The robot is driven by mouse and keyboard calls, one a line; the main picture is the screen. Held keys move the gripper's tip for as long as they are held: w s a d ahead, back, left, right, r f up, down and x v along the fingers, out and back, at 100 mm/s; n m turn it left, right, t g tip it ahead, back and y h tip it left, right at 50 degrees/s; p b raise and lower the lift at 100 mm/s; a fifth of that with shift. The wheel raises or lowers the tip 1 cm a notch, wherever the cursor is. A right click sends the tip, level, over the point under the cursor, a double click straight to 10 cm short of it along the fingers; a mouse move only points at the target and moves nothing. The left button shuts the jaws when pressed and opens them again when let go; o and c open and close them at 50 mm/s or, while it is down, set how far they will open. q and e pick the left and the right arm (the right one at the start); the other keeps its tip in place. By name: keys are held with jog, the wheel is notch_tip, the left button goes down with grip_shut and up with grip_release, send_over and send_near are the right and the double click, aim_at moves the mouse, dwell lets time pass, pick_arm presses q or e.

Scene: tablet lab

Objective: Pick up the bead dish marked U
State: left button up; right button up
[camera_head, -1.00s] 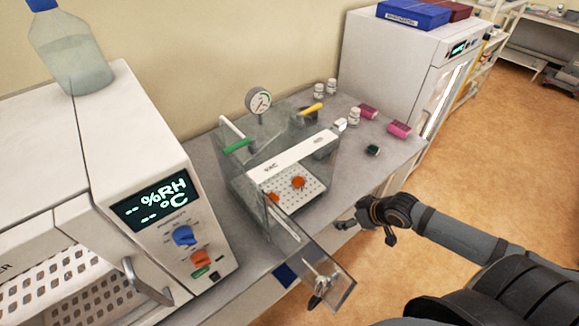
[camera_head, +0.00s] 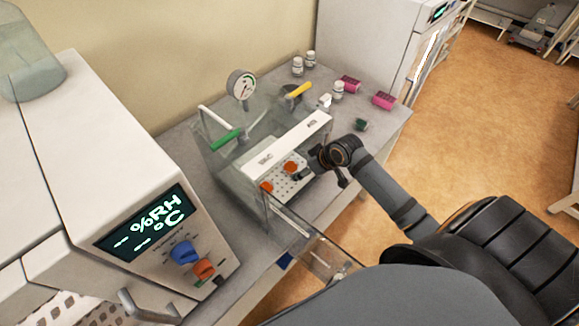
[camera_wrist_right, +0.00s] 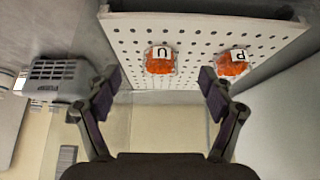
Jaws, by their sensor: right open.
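The bead dish marked U (camera_wrist_right: 160,66) shows in the right wrist view as an orange dish with a white label on a perforated white plate (camera_wrist_right: 130,36). My right gripper (camera_head: 312,168) is at the chamber's opening. My left gripper is out of view.
The chamber's clear door (camera_head: 318,252) is swung open at the front. A gauge (camera_head: 242,84) stands behind it. A humidity cabinet (camera_head: 150,225) is at the left. Small white bottles (camera_head: 297,66), pink items (camera_head: 384,101) and a dark green item (camera_head: 361,125) lie to the right.

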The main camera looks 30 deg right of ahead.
aim_at(292, 165)
jog(key=shift+w+a+r+p, duration=0.15)
jog(key=shift+w+a+p, duration=0.1)
jog(key=shift+w, duration=0.35)
jog(key=shift+w+a+r+p, duration=0.15)
jog(key=shift+w+a, duration=0.1)
jog(key=shift+w, duration=0.35)
jog(key=shift+w+a+f, duration=0.1)
jog(key=shift+w+f, duration=0.1)
jog(key=shift+w, duration=0.1)
jog(key=shift+f, duration=0.15)
jog(key=p+x, duration=0.1)
jog(key=x, duration=0.3)
jog(key=shift+w+f, duration=0.2)
jog(key=shift+w, duration=0.05)
jog(key=shift+a+f, duration=0.1)
jog(key=shift+c, duration=0.3)
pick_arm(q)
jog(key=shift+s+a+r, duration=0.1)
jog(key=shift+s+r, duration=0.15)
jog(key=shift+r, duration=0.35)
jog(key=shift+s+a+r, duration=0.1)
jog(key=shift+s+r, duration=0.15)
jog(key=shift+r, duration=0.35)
pick_arm(e)
jog(key=c, duration=1.2)
